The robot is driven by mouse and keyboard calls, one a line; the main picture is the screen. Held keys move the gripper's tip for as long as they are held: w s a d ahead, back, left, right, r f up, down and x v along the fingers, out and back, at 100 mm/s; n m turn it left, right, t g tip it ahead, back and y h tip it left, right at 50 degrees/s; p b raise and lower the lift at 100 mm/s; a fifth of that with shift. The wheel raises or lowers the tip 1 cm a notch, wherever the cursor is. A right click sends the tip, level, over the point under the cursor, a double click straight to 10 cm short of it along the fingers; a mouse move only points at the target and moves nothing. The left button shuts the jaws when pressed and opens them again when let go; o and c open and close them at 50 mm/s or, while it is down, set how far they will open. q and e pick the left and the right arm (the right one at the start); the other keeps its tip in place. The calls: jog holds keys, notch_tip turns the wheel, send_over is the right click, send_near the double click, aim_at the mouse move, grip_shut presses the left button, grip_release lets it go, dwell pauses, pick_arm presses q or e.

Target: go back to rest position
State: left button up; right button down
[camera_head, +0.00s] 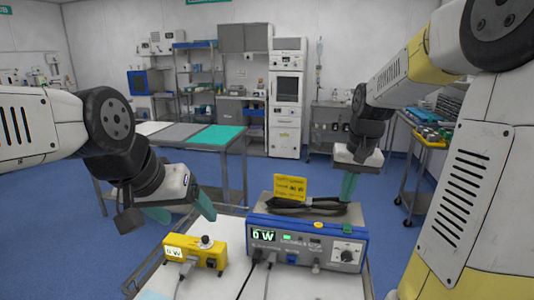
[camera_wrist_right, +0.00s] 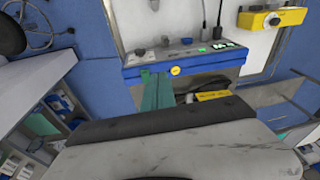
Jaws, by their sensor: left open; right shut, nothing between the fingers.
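My left gripper (camera_head: 182,208) is at the left in the head view, with its two teal fingers spread and nothing between them. It is above and behind the small yellow box. My right gripper (camera_head: 349,187) points down near the back right corner of the blue-fronted unit, its teal fingers closed together and empty. In the right wrist view the closed fingers (camera_wrist_right: 155,92) show in front of the unit (camera_wrist_right: 190,57). I cannot tell whether they touch it.
A table (camera_head: 165,132) stands behind; a cart (camera_head: 425,165) stands right. Blue floor is open between.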

jog(key=s+a+r+n+t, duration=0.1)
jog(key=s+a, duration=0.3)
jog(key=s, duration=0.4)
jog(key=s+a+r+n+t+y, duration=0.1)
jog(key=s+a+r+t, duration=0.2)
jog(key=s, duration=0.5)
jog(key=shift+s+a+r+n, duration=0.2)
jog(key=shift+a+r+n, duration=0.15)
jog(key=shift+r, duration=0.45)
